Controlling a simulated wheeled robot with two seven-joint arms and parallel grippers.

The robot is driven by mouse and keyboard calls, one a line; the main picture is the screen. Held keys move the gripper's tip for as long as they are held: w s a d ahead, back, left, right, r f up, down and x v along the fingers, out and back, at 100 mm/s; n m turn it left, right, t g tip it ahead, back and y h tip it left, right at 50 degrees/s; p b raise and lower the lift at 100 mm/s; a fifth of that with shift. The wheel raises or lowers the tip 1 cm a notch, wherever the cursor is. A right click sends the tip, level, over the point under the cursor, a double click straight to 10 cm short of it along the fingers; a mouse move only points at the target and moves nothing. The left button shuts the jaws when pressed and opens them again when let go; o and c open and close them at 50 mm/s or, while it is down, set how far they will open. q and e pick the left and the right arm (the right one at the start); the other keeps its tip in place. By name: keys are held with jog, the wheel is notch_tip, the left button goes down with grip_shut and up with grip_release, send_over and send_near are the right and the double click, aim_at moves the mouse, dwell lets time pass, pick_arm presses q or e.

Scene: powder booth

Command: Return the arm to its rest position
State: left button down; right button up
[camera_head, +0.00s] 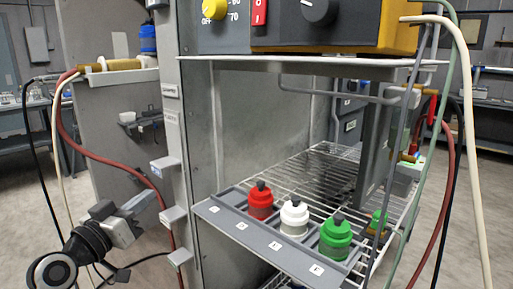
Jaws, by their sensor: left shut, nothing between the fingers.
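My left gripper (138,203) is at the lower left, on the end of my left arm (72,255), which enters from the lower left. It is shut, with nothing visible held, and points up and to the right, left of the booth's front post. Its fingers are small in the picture and appear close to the small grey blocks on the post; whether they touch cannot be told. My right gripper is not in view.
Red (260,202), white (294,216) and green (335,238) containers stand in a grey labelled rack (250,238) on the wire shelf (310,172). A control box (320,25) is above. A red hose (110,162) and cables hang near my left arm; more hang at right.

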pick_arm(q)
jog(key=s+d+f+g+y, duration=0.1)
jog(key=s+d+f+g, duration=0.1)
jog(key=s+f, duration=0.5)
jog(key=s+d+f+g+y, duration=0.1)
jog(key=s+d+f+g, duration=0.15)
jog(key=f, duration=0.95)
jog(key=s+d+f+g+y, duration=0.1)
jog(key=s+d+f, duration=0.1)
jog(key=s+f, duration=0.3)
jog(key=s+d+f+g+y, duration=0.1)
jog(key=s+f, duration=0.4)
jog(key=s, duration=0.6)
jog(key=shift+d+f+g, duration=0.3)
jog(key=shift+d+g, duration=0.05)
jog(key=shift+d, duration=0.45)
